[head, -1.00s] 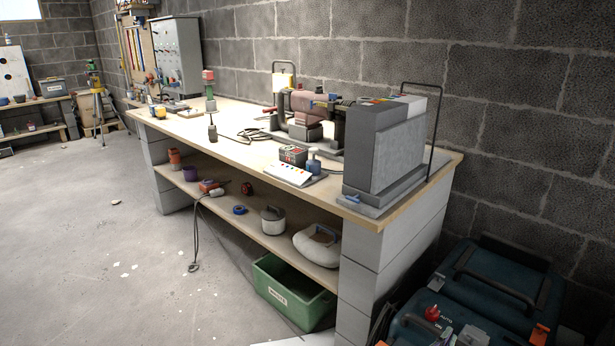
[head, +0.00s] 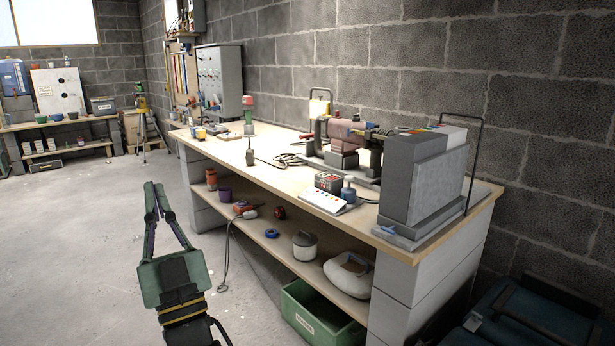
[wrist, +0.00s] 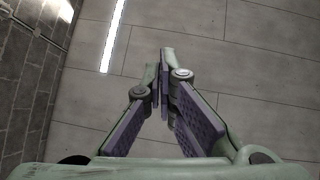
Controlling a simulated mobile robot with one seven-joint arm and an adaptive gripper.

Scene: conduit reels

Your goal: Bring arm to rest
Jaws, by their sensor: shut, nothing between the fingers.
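My gripper (head: 153,188) is in the lower left of the head view, green with dark pads. It is raised in front of the bare concrete floor, left of the workbench (head: 262,176). Its fingertips meet and nothing is between them. In the wrist view my gripper (wrist: 164,58) is shut, with its purple-padded fingers converging at the tips. Behind the tips is a grey panelled surface with a bright strip light (wrist: 114,38). The gripper touches nothing that I can see.
The bench top holds a machine (head: 345,140), a grey block (head: 425,180) and small items. Its lower shelf holds pots and a bag (head: 348,274), with a green bin (head: 318,318) below. A second bench (head: 60,124) stands far left. The floor between is open.

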